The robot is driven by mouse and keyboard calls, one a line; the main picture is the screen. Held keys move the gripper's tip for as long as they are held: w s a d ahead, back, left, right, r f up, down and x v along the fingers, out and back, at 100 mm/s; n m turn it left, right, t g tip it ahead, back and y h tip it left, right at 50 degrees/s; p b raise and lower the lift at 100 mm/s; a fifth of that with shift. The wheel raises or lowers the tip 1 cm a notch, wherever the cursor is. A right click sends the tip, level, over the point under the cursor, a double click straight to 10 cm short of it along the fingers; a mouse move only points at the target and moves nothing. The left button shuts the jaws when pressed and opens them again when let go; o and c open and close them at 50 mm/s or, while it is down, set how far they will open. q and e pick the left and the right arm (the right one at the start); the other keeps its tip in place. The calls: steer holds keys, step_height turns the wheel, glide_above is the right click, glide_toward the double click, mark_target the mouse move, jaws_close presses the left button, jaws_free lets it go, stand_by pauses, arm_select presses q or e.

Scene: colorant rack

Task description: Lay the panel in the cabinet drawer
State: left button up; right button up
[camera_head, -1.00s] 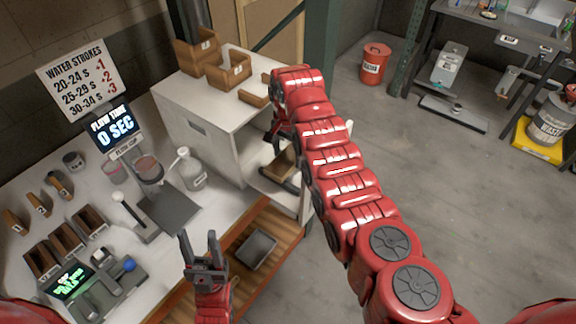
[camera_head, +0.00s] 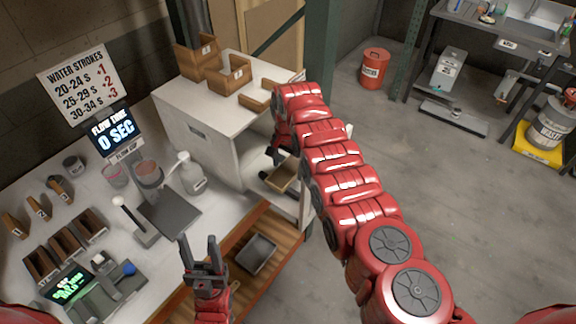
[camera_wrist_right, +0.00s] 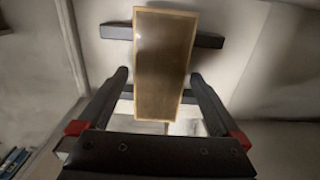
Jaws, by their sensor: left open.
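The panel (camera_wrist_right: 162,65) is a flat brown rectangle with a pale border. In the right wrist view it is between the two fingers of my right gripper (camera_wrist_right: 159,78), close to both fingertips. It overlaps two dark bars in the pale drawer. The head view shows the panel (camera_head: 284,178) low over the open drawer of the white cabinet (camera_head: 208,108). Whether it touches the bars is unclear. My right arm hides part of the drawer. My left gripper (camera_head: 199,245) is open and empty, fingers up, near the front edge of the counter.
Wooden bins (camera_head: 228,77) stand on the cabinet top. A grey tray (camera_head: 256,253) lies on the wooden shelf below. The counter at left holds a white bottle (camera_head: 190,174), a flow cup stand and small boxes. A red bucket (camera_head: 374,68) stands on the open floor behind.

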mark_target(288, 170)
steer(key=shift+r, duration=0.2)
steer(key=shift+w+r, duration=0.1)
steer(key=shift+r, duration=0.4)
step_height(288, 170, up, 11)
steer(key=b, duration=0.3)
steer(key=shift+f, duration=0.1)
